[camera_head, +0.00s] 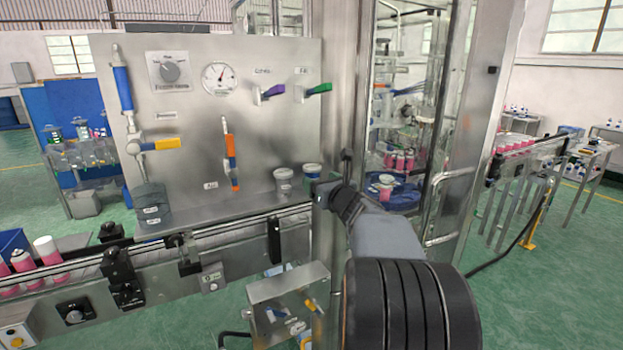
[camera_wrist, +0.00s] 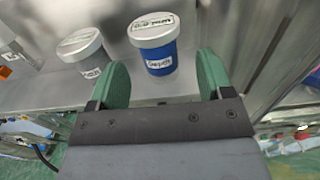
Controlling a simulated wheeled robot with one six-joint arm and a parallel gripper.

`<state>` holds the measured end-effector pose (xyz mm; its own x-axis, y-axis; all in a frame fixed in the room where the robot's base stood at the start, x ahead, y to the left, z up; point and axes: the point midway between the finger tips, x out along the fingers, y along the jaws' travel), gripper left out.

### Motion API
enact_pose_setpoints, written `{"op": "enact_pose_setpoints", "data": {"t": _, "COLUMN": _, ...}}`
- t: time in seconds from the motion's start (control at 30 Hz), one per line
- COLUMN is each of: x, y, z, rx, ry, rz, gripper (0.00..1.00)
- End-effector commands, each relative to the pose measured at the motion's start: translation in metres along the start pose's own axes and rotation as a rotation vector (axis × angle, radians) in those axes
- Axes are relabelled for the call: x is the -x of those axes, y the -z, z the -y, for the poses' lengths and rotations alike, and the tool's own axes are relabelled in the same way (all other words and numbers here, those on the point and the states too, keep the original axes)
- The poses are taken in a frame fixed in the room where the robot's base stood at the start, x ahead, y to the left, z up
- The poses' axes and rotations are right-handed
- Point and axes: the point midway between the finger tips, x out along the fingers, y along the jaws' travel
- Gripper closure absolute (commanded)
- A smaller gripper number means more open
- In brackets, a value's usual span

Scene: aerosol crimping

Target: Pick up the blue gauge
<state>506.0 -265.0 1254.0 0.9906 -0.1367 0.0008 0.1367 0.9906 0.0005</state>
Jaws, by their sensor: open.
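The blue gauge (camera_wrist: 158,60) is a short blue cylinder with a grey-white lid and a white label, upright on the metal shelf. In the wrist view it stands just ahead of my gripper (camera_wrist: 163,82), roughly between the two green fingers. The fingers are open and apart, with nothing held. In the head view the gauge (camera_head: 312,178) shows at the right end of the shelf, with its blue body partly visible. My arm reaches in there, and the gripper's fingertips are hard to make out.
A grey gauge (camera_wrist: 84,58) with a similar lid stands close on the left. A metal post (camera_head: 343,100) rises on the right. The panel behind carries levers and a dial (camera_head: 219,78). A conveyor rail (camera_head: 240,228) runs below.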

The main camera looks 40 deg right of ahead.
Motion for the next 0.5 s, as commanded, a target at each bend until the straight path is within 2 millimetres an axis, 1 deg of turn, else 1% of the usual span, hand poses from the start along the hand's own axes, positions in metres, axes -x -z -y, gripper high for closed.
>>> {"op": "enact_pose_setpoints", "data": {"t": 0.2, "x": -0.029, "y": -0.002, "z": -0.003, "rx": -0.002, "ry": -0.004, "rz": -0.002, "gripper": 0.27}}
{"op": "enact_pose_setpoints", "data": {"t": 0.3, "x": -0.04, "y": -0.001, "z": -0.003, "rx": -0.001, "ry": -0.003, "rz": -0.002, "gripper": 0.27}}
{"op": "enact_pose_setpoints", "data": {"t": 0.4, "x": -0.047, "y": -0.001, "z": -0.002, "rx": 0.001, "ry": -0.001, "rz": -0.001, "gripper": 0.27}}
{"op": "enact_pose_setpoints", "data": {"t": 0.5, "x": -0.05, "y": 0.0, "z": -0.003, "rx": 0.001, "ry": -0.001, "rz": -0.001, "gripper": 0.27}}
